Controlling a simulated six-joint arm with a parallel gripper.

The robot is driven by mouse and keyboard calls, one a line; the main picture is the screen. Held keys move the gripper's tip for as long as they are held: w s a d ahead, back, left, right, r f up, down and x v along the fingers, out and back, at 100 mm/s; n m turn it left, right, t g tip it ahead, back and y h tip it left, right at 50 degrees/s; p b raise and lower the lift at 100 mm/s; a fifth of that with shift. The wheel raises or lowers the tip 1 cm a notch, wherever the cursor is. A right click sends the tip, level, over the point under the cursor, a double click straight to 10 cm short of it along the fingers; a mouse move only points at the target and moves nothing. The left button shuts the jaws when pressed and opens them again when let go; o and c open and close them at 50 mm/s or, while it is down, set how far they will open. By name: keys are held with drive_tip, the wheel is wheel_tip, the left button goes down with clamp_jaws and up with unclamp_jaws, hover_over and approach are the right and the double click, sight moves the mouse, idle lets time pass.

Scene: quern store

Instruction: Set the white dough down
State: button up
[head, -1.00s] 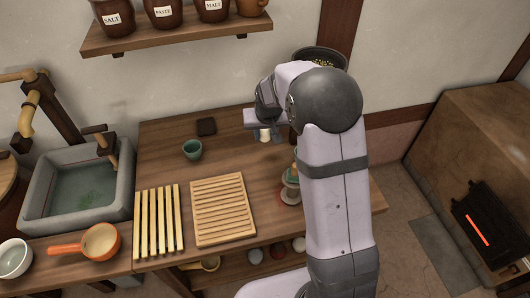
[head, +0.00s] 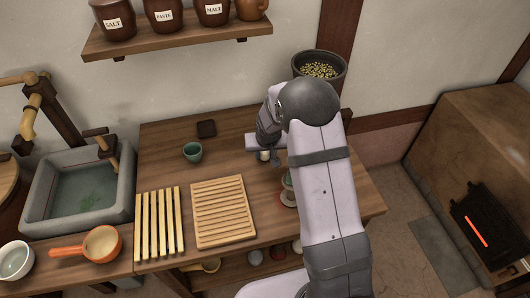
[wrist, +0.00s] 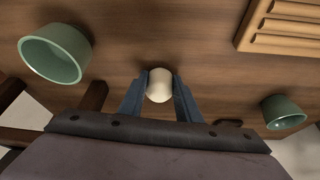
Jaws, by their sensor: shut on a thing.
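The white dough (wrist: 159,85) is a small pale ball between the two blue-grey fingers of my gripper (wrist: 160,93) in the wrist view. My gripper is shut on it. In the head view my gripper (head: 268,158) is over the back middle of the wooden table (head: 235,150), and a pale bit of the dough (head: 264,155) shows under it. The arm hides part of the area. I cannot tell whether the dough touches the table.
A green cup (head: 192,151) stands left of my gripper. A slatted wooden board (head: 222,212) and a rack of pale slats (head: 160,222) lie in front. A dark square (head: 206,128) lies at the back. A pot of grain (head: 319,69) stands behind my arm. A stone sink (head: 85,190) is at left.

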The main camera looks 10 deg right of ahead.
drive_tip(key=shift+f, duration=0.2)
drive_tip(key=o, duration=1.1)
drive_tip(key=shift+c, duration=0.2)
drive_tip(key=shift+r, duration=0.1)
drive_tip(key=shift+s+r, duration=0.15)
drive_tip(key=shift+r, duration=0.5)
drive_tip(key=v, duration=1.1)
drive_tip(key=shift+b, duration=0.45)
drive_tip(key=s+r+g+p, duration=0.2)
drive_tip(key=s+p, duration=0.1)
drive_tip(key=s, duration=1)
drive_tip(key=s+a+r+n+g+p, duration=0.1)
drive_tip(key=s+r+g+p, duration=0.1)
drive_tip(key=s, duration=1.1)
drive_tip(key=shift+s+a+n+g+y+p, duration=0.15)
drive_tip(key=shift+n+g+y+p, duration=0.15)
drive_tip(key=shift+p, duration=0.2)
